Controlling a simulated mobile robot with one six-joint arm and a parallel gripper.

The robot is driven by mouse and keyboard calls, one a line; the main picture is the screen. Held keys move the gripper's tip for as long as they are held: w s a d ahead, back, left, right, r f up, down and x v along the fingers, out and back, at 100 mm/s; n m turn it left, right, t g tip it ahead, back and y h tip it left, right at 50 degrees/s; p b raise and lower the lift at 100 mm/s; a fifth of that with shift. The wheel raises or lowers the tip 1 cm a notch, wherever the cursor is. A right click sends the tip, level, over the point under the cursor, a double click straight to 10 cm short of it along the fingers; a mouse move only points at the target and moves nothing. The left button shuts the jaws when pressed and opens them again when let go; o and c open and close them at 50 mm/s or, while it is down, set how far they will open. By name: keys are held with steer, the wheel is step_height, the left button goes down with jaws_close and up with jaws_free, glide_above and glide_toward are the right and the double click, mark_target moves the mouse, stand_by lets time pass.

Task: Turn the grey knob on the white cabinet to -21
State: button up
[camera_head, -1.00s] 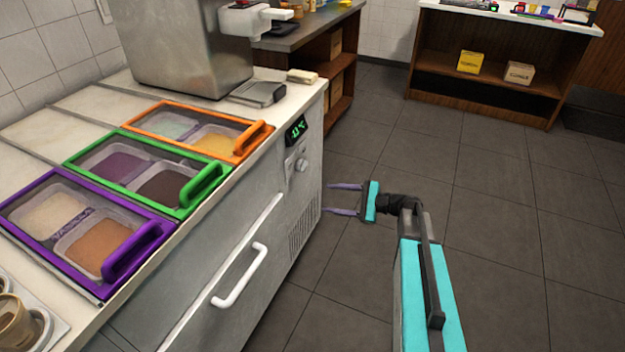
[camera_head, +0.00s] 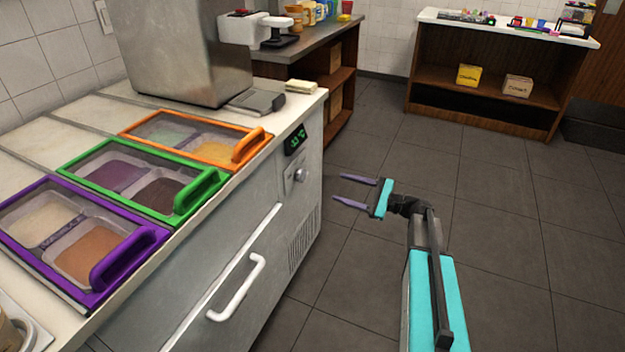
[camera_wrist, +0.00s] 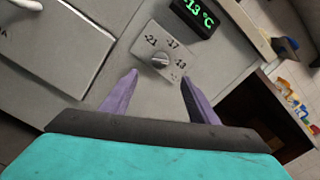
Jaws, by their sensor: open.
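The grey knob (camera_head: 300,174) is on the front of the white cabinet (camera_head: 262,215), near its right end. In the wrist view the knob (camera_wrist: 160,60) sits on a light plate marked -21, -17 and -13. Its exact pointing is too small to tell. A display (camera_wrist: 195,14) beside it reads about -13 °C in green; it also shows in the head view (camera_head: 296,140). My gripper (camera_head: 359,190) is open and empty, to the right of the cabinet front and apart from the knob. In the wrist view the knob lies beyond and between my two purple fingers (camera_wrist: 158,92).
A white drawer handle (camera_head: 240,289) sticks out from the cabinet front, left of the knob. Topping bins with purple, green and orange (camera_head: 250,146) lids are on top. The floor (camera_head: 480,240) right of the cabinet is clear. A wooden shelf (camera_head: 495,85) stands behind.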

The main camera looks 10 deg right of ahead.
mark_target(305, 177)
steer(key=b+x, duration=0.1)
steer(key=x, duration=1.1)
steer(key=shift+w+a, duration=0.15)
steer(key=shift+a, duration=0.15)
steer(key=c, duration=0.9)
steer(key=shift+d, duration=0.45)
steer(key=shift+c, duration=0.7)
steer(key=shift+a, duration=0.4)
